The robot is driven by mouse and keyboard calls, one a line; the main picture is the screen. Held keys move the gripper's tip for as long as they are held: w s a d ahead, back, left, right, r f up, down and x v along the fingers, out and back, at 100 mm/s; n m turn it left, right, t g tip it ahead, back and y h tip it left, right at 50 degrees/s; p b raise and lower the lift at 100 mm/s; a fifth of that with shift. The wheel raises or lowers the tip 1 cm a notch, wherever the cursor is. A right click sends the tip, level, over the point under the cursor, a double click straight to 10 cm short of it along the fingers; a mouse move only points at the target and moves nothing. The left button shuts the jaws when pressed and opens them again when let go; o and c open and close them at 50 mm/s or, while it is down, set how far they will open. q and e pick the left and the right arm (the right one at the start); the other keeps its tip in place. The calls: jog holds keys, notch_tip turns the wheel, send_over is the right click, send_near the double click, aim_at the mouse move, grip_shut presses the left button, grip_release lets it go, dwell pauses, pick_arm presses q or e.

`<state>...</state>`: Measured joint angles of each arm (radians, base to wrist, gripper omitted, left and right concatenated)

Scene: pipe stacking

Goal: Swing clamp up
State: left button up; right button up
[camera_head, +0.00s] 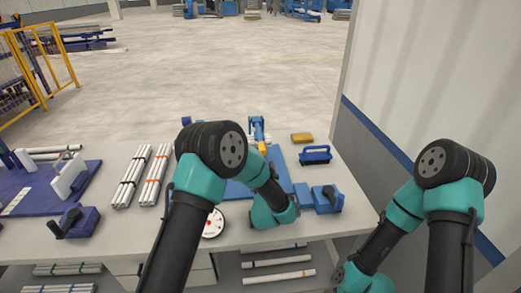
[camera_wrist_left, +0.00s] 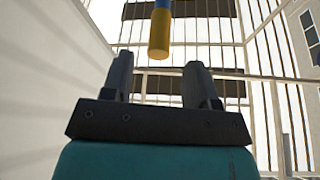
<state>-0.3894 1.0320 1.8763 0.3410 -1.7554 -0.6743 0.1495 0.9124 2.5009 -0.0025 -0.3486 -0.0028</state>
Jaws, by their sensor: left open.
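The clamp (camera_head: 257,126) is a blue upright piece with a yellow tip behind my left arm in the head view, its lower part hidden by the arm. In the left wrist view a blue handle with a yellow end (camera_wrist_left: 159,36) hangs down from the top edge. My left gripper (camera_wrist_left: 158,66) is open and empty, with its fingers below and to either side of the yellow end.
A blue plate (camera_head: 236,190) lies partly under my left arm. A blue tool with a dark handle (camera_head: 316,155), a yellow block (camera_head: 301,138) and a blue clamp (camera_head: 327,199) stand to its right. White pipe bundles (camera_head: 131,178) lie to the left. A wall borders the table's right.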

aim_at(262, 141)
dwell(0.3)
pick_arm(q)
jog(key=shift+x, duration=3.75)
grip_shut()
